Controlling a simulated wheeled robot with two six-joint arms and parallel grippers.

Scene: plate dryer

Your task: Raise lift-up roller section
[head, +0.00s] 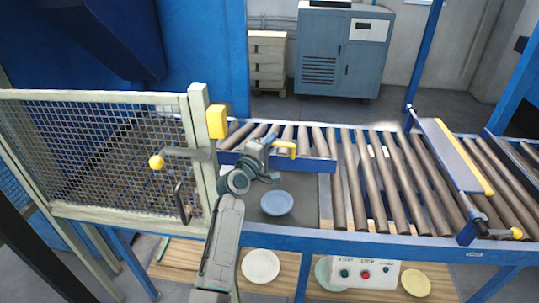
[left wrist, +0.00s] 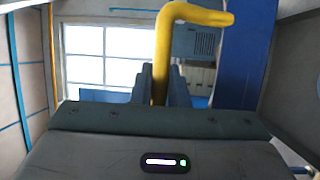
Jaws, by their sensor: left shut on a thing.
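The lift-up roller section (head: 320,168) is in the middle of the conveyor in the head view. Its blue front rail stands well back from and above the conveyor's front rail, so the section looks tilted up, with an open gap in front of it. Its yellow handle (head: 284,147) is on this rail. My left gripper (head: 268,147) is shut on the yellow handle, which also shows between the fingers in the left wrist view (left wrist: 165,50). My left arm reaches up through the gap. The right gripper is not in view.
A blue plate (head: 277,202) lies in the gap beside my left arm. A mesh gate (head: 100,150) stands close on the left. Fixed rollers (head: 400,180) and a raised crossbar (head: 450,155) are on the right. A control box (head: 365,274) and several plates are below the front rail.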

